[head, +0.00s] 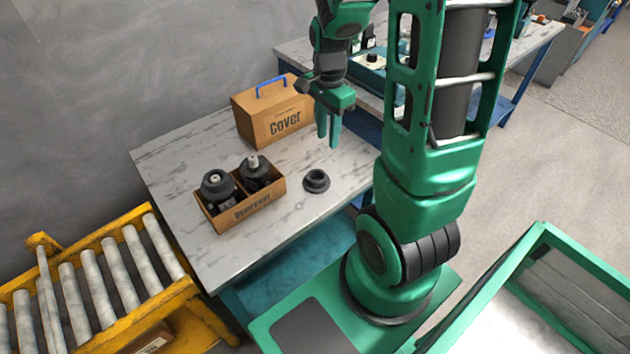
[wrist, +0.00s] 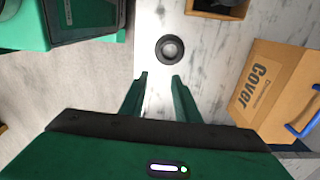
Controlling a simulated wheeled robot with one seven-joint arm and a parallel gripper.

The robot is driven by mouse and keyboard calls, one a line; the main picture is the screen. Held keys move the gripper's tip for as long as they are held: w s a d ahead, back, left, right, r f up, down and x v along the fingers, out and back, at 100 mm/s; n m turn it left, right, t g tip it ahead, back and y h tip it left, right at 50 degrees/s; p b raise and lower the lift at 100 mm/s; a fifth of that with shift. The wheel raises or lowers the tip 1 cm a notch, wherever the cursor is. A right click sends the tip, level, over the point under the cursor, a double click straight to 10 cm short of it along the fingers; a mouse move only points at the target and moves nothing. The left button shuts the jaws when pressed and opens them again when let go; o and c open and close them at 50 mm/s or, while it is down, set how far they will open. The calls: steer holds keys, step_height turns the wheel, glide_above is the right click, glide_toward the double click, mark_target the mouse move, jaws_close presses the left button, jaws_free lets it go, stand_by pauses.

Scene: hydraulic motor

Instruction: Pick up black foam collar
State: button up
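The black foam collar (head: 317,181) is a dark ring with a wider base, lying on the marble-topped table (head: 290,224) to the right of a small brown box. In the wrist view the collar (wrist: 170,49) shows from above as a dark ring with a light centre, beyond the fingertips. My gripper (head: 328,142) hangs above the table with its green fingers pointing down, apart from the collar. In the wrist view its two fingers (wrist: 159,76) stand apart with only table surface between them.
A small brown box (head: 241,214) holds black motor parts (head: 218,186). A brown carton marked Cover (head: 280,116) stands at the table's back. A yellow roller conveyor (head: 100,262) is at left, a green-rimmed bin (head: 541,235) at lower right. The table around the collar is clear.

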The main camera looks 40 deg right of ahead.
mark_target(315, 170)
steer(key=shift+w+a+f+m, duration=0.1)
steer(key=shift+w+f+m, duration=0.6)
steer(key=shift+f, duration=2.1)
steer(key=shift+w+a+f+m, duration=0.1)
steer(key=shift+w+f+m, duration=0.65)
steer(key=shift+f, duration=2)
steer(key=shift+w+a+f+m, duration=0.1)
steer(key=shift+w+f+m, duration=0.6)
steer(key=shift+f, duration=2.1)
steer(key=shift+w, duration=0.15)
steer(key=shift+c, duration=0.2)
jaws_close()
